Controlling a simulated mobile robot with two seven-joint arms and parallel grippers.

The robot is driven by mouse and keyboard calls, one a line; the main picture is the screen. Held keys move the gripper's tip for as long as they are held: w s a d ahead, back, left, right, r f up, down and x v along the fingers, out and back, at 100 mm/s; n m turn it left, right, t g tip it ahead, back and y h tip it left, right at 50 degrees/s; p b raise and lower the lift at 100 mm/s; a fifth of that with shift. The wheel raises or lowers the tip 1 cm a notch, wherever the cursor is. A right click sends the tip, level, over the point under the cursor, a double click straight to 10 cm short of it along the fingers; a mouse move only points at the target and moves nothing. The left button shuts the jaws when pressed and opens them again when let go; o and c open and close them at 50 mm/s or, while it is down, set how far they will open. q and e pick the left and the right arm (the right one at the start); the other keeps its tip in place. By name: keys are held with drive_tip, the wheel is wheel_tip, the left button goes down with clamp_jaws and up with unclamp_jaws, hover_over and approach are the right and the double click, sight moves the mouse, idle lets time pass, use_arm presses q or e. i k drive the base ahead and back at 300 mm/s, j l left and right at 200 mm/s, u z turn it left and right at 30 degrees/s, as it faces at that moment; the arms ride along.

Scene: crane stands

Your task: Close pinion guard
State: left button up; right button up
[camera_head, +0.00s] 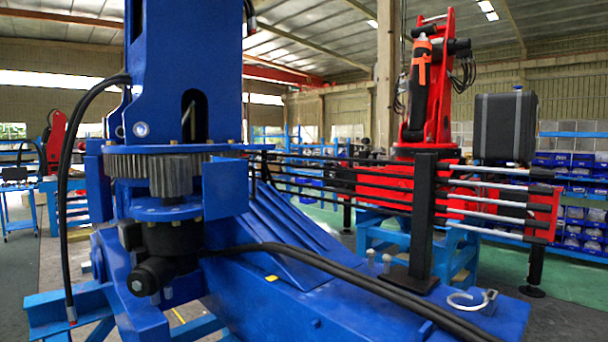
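The pinion (170,177), a small grey toothed gear, stands upright on the blue crane in the left half of the head view. It meets the large grey ring gear (125,164) behind it. A blue plate (226,187), which looks like the pinion guard, stands at the right of the pinion. The pinion's front teeth are uncovered. A round blue flange (166,209) lies below the pinion, with a black motor (160,250) under it. Neither of my grippers shows in this view.
Black hoses (330,268) run over the crane's blue base. A black post (423,220) carries several rods to the right. A metal shackle (471,299) lies on the base's front right. A red crane (430,90) and a black case (505,126) stand behind.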

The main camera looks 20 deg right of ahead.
sight(225, 180)
drive_tip(key=i+z, duration=0.55)
drive_tip(key=z, duration=0.25)
drive_tip(key=i+j+z, duration=0.15)
drive_tip(key=z, duration=0.2)
drive_tip(key=i, duration=0.1)
